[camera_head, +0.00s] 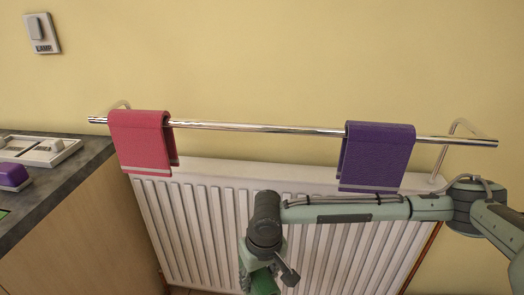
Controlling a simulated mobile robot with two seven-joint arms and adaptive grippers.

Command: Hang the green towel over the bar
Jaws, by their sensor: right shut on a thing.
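The chrome bar (258,127) runs across the view in front of the wall, above the radiator. A pink towel hangs over its left part and a purple towel over its right part; the stretch between them is bare. My right gripper (266,262) is below the bar near the bottom middle, in front of the radiator. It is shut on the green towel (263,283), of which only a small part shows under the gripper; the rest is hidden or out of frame. My left gripper is not in view.
The pink towel (140,143) and purple towel (378,157) flank the free bar. The white radiator (190,215) stands below. A dark counter (78,162) at left bears a white tray (62,153) and a purple object (14,176). A switch (42,33) is on the wall.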

